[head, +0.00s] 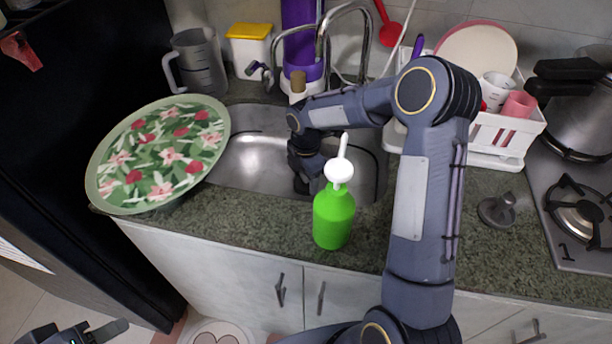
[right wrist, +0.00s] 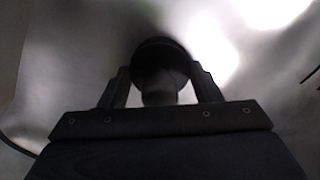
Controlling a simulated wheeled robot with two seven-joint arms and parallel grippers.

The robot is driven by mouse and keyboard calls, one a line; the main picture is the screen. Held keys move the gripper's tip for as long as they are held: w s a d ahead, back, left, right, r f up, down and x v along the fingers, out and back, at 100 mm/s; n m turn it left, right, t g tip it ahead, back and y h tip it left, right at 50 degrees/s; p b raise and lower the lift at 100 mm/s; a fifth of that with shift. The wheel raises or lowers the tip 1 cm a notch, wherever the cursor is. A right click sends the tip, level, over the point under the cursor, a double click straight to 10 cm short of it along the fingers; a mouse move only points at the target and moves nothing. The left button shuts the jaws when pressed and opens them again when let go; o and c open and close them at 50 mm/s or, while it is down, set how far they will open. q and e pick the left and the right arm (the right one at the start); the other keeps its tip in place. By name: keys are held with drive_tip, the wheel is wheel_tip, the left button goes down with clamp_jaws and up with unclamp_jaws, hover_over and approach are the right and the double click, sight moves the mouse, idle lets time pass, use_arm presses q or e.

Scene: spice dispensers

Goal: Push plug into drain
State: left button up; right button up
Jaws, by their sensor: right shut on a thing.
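My right gripper (head: 302,184) reaches down into the steel sink (head: 250,165), close to its bottom. In the right wrist view its two fingers (right wrist: 160,88) are shut on a dark plug (right wrist: 160,52), which has a round disc and a narrower stem between the fingers. The drain cannot be made out; the plug and gripper cover that part of the sink floor. I cannot tell whether the plug touches the drain. My left gripper (head: 90,334) shows only in part at the lower left, away from the sink, and its opening is unclear.
A green soap bottle (head: 334,218) stands on the counter in front of the sink, beside my right arm. A floral tray (head: 160,155) overlaps the sink's left side. A dish rack (head: 505,130) and a grey knobbed disc (head: 497,210) are at the right.

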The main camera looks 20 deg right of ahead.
drive_tip(key=shift+f, duration=0.4)
drive_tip(key=o, duration=1.1)
drive_tip(key=shift+c, duration=0.2)
drive_tip(key=shift+r, duration=0.1)
drive_tip(key=shift+r, duration=3.85)
